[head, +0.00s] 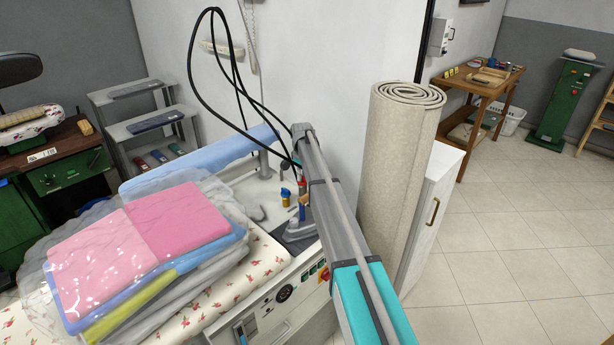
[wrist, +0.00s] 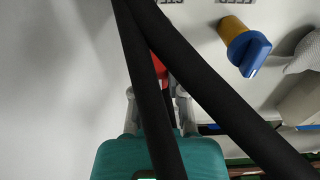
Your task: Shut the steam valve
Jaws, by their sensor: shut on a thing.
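A red handle (wrist: 159,67) shows between the fingers of my gripper (wrist: 156,92) in the wrist view, and my gripper is shut on it. Black hoses cross in front, so most of the handle and the contact are hidden. I take it for the steam valve's handle; its turn angle cannot be told. A small red part (head: 302,182) shows beside my arm in the head view, above the ironing table (head: 243,187). My gripper is mostly hidden behind my arm there. A yellow and blue knob (wrist: 248,52) sits right of the fingers and also shows in the head view (head: 286,198).
Black hoses (head: 192,70) loop above the table. An iron (head: 299,229) stands close below my arm. Pink folded laundry in clear wrap (head: 150,240) lies at left. A rolled carpet (head: 392,190) and white cabinet (head: 437,190) stand close right.

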